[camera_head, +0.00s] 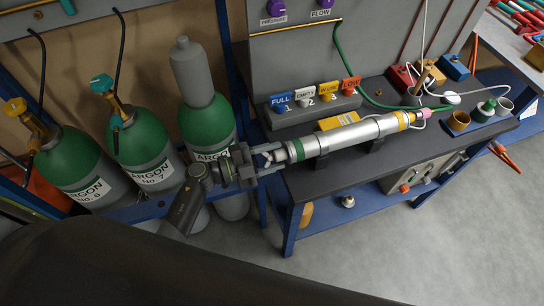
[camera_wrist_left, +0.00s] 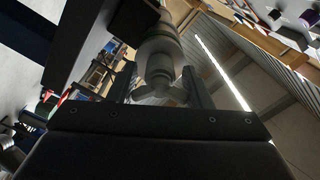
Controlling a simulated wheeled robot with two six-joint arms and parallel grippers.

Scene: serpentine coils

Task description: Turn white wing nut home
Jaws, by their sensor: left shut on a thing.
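The white wing nut (camera_head: 268,157) is at the left end of a horizontal silver tube (camera_head: 345,137) with a green band, in the head view. My left gripper (camera_head: 262,158) comes in from the left, in line with the tube, and is shut on the wing nut, its fingers partly hiding it. In the left wrist view, the wing nut (camera_wrist_left: 155,91) shows pale between the two fingers of my left gripper (camera_wrist_left: 161,78), with its wings spread sideways. The tube end rises behind it. My right gripper is not in view.
Green argon cylinders (camera_head: 72,160) stand at left, one close behind my left arm. The tube lies on a dark bench (camera_head: 330,180) with a blue frame. Colored tags (camera_head: 315,95) stand behind it. A green hose (camera_head: 350,70) and small cups sit at right. Grey floor is clear in front.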

